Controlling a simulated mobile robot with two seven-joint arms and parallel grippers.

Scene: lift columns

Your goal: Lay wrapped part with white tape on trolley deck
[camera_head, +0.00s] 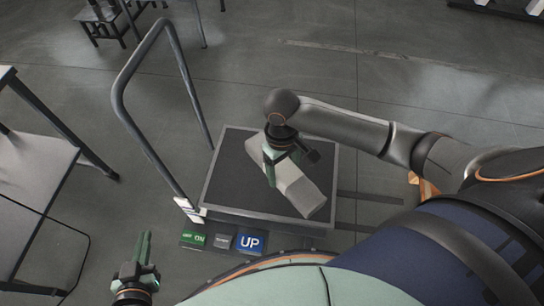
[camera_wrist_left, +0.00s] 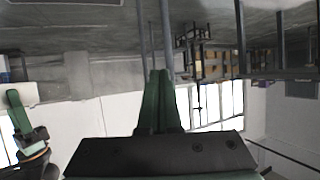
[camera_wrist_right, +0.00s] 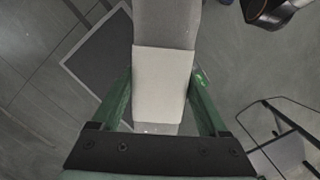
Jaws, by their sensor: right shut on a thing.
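The wrapped part (camera_head: 302,195) is a long grey block with a pale white tape band (camera_wrist_right: 163,75) around it. My right gripper (camera_head: 272,164) is shut on it, with one finger on each side of the band in the right wrist view (camera_wrist_right: 163,100). In the head view the part lies slantwise over the dark trolley deck (camera_head: 232,185). The deck looks smaller and further off in the right wrist view (camera_wrist_right: 105,55), so the part appears held above it. My left gripper (camera_head: 146,250) is empty with its fingers together, left of and nearer than the trolley.
The trolley's tall push handle (camera_head: 125,105) rises at the deck's left side. A grey table (camera_head: 30,190) stands at the left. Open floor (camera_head: 400,95) lies beyond the trolley.

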